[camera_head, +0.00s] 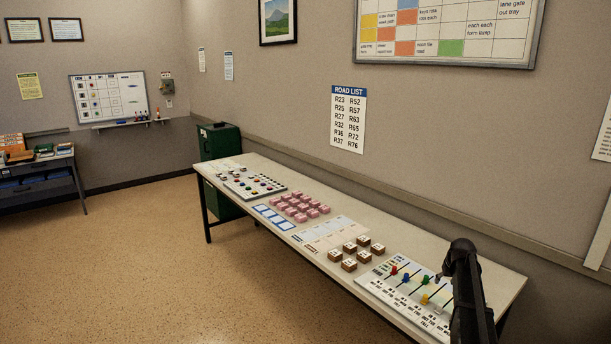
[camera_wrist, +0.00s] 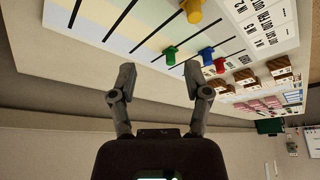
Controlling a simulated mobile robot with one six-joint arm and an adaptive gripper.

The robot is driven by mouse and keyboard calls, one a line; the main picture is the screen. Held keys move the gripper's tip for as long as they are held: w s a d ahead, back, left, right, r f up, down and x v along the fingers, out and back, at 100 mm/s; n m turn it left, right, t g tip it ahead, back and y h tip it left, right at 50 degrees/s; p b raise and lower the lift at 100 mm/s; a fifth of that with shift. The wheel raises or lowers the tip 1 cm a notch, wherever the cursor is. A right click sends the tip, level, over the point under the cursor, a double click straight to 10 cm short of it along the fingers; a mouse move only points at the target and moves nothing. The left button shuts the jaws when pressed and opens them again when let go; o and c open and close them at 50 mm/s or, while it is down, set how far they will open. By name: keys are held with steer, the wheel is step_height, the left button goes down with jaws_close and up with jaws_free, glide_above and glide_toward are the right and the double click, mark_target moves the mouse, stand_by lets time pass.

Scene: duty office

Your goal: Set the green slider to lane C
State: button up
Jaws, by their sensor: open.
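The slider board (camera_head: 385,296) lies on the table at the lower right in the head view, with dark slots and printed lanes; it also fills the top of the wrist view (camera_wrist: 105,42). The green slider (camera_head: 426,279) is a small knob on one slot; it also shows in the wrist view (camera_wrist: 170,54). My gripper (camera_wrist: 161,75) is open and empty. Its fingers spread to either side of the green slider's line, with the knob just beyond the fingertips. I cannot tell any contact. In the head view my arm hides the board's right end. Lane letters are too small to read.
Blue (camera_wrist: 206,55), red (camera_wrist: 220,66) and yellow (camera_wrist: 192,10) sliders stand near the green one; blue is nearest the right finger. Brown blocks (camera_head: 349,265) and pink blocks (camera_head: 300,206) lie farther along the table (camera_head: 480,264). The wall runs close behind the table.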

steer(key=s+a+f+n+g+b, duration=0.1)
steer(key=s+a+f+g, duration=0.2)
steer(key=s+a, duration=2.8)
steer(key=shift+s+g+y, duration=0.3)
steer(key=shift+s+g, duration=0.4)
steer(key=shift+s, duration=0.15)
